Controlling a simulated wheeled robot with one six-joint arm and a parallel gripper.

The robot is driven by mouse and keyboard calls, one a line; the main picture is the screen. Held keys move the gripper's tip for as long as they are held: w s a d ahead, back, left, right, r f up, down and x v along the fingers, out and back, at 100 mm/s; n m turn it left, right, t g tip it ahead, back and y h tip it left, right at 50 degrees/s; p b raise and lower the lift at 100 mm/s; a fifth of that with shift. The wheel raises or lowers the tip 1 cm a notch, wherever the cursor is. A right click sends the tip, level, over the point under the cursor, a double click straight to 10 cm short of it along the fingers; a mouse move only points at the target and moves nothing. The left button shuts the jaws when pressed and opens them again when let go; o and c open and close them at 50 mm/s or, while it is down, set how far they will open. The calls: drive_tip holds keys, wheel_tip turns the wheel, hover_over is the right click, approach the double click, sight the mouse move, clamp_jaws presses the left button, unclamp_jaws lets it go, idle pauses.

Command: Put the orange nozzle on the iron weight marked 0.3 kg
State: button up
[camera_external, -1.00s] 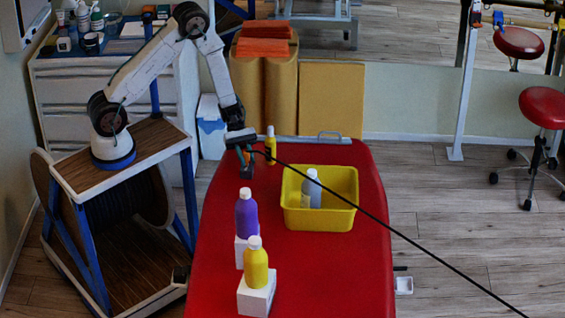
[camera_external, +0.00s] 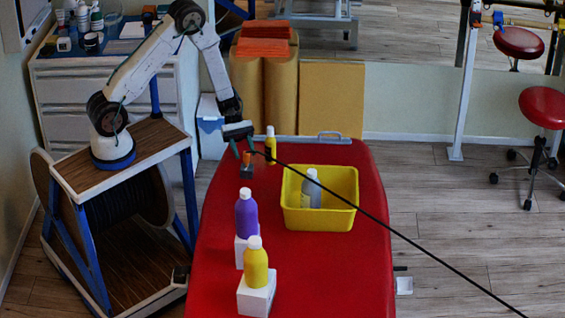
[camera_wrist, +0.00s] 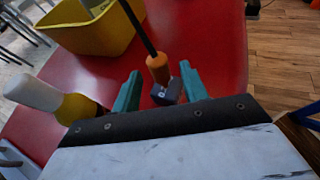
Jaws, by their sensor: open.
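The orange nozzle (camera_external: 247,158) rests on top of the small dark iron weight (camera_external: 247,173) at the far left part of the red table. In the wrist view the nozzle (camera_wrist: 158,68) appears against the dark block (camera_wrist: 167,93), which has a pale mark too small to read. A black hose (camera_external: 380,221) runs out of the nozzle. My gripper (camera_external: 243,149) is open just above the nozzle, with its teal fingers apart on either side and not closed on it.
A yellow bin (camera_external: 318,219) holding a grey bottle (camera_external: 311,192) stands to the right. A yellow bottle (camera_external: 270,148) stands close behind the weight. Purple (camera_external: 246,214) and yellow (camera_external: 256,268) bottles stand on white blocks nearer the front. The hose slants across the bin.

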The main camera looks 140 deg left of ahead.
drive_tip(key=w+d+r+m+g+h, duration=0.2)
drive_tip(key=d+r+m+g, duration=0.3)
drive_tip(key=d+r+m, duration=0.45)
drive_tip(key=w+d+r+m+g+h, duration=0.15)
drive_tip(key=d+r+m+g, duration=0.45)
drive_tip(key=d+r, duration=0.7)
drive_tip(key=s+d+r+m+y, duration=0.3)
drive_tip(key=s+d+m, duration=0.3)
drive_tip(key=d+m, duration=0.2)
drive_tip(key=s+d+r+m+y, duration=0.2)
drive_tip(key=s+d+m+y, duration=0.3)
drive_tip(key=d+m, duration=0.3)
drive_tip(key=shift+s+d+r, duration=0.2)
drive_tip(key=shift+s+r, duration=0.2)
drive_tip(key=shift+s, duration=0.35)
drive_tip(key=shift+y, duration=0.25)
